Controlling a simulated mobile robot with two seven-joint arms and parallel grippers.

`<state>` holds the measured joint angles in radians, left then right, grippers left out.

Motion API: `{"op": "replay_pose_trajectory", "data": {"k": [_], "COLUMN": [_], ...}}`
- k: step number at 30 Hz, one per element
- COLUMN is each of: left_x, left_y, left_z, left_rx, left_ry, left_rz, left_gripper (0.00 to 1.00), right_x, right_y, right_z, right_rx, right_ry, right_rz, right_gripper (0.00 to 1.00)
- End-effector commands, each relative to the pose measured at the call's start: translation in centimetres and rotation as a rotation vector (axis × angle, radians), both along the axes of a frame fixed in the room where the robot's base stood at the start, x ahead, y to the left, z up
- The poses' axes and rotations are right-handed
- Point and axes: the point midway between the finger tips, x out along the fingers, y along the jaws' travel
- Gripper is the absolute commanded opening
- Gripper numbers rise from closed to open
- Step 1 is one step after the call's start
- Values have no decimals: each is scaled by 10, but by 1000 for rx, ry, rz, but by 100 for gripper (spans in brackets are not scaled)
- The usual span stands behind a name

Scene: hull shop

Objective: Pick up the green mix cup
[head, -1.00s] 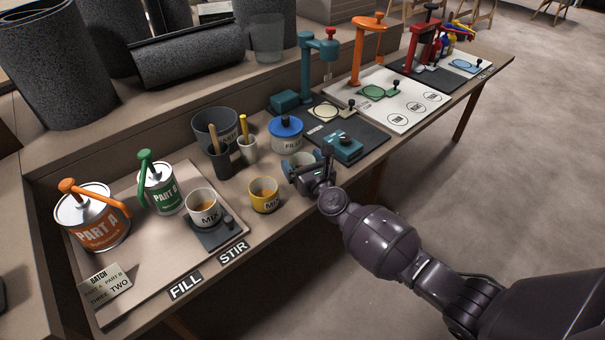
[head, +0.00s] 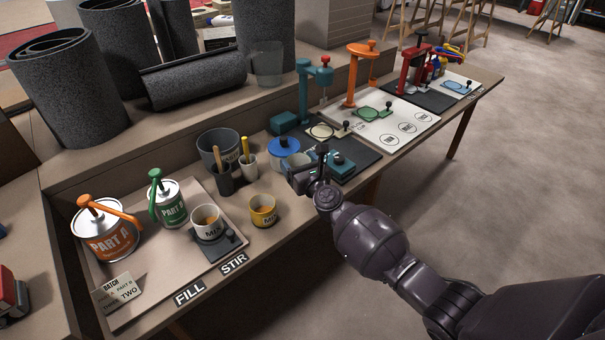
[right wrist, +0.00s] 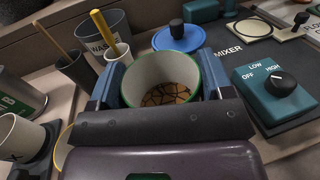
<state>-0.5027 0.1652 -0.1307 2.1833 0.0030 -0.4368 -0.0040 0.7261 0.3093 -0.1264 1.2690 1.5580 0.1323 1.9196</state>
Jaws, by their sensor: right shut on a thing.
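The green mix cup (right wrist: 162,80) is white with a green rim and stands upright between the blue fingers of my right gripper (right wrist: 158,78) in the right wrist view. An amber-brown layer with dark cracks or lines shows at its bottom. My right gripper (head: 304,176) is shut on the cup, near the table's front edge beside the teal mixer base. In the head view the gripper mostly hides the cup. I cannot tell how far the cup's base is from the table. My left gripper is not in view.
A yellow mix cup (head: 263,211) stands left of my right gripper. A blue-lidded tub (head: 284,150) is just behind it, with the waste bin (head: 216,150) and stick holders farther left. The teal mixer control box (right wrist: 272,93) is close on the right.

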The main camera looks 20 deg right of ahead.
Motion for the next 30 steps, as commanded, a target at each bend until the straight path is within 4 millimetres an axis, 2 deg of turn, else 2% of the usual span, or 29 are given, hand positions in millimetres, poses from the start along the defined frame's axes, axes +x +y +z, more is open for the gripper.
{"op": "replay_pose_trajectory", "data": {"k": [1, 6, 12, 21, 30], "left_x": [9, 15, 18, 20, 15], "left_y": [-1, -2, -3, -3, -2], "left_z": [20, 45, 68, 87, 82], "left_rx": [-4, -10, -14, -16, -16], "left_ry": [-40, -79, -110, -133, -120], "left_rz": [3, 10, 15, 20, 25], "left_gripper": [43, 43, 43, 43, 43], "right_x": [3, 2, 2, 1, 0], "right_y": [0, 1, 0, 0, 0], "right_z": [36, 72, 106, 131, 133], "right_rx": [2, 2, 1, 0, -1], "right_ry": [-24, -22, -16, -6, 0], "right_rz": [0, 1, 0, 1, 0], "right_gripper": [49, 49, 49, 49, 49]}}
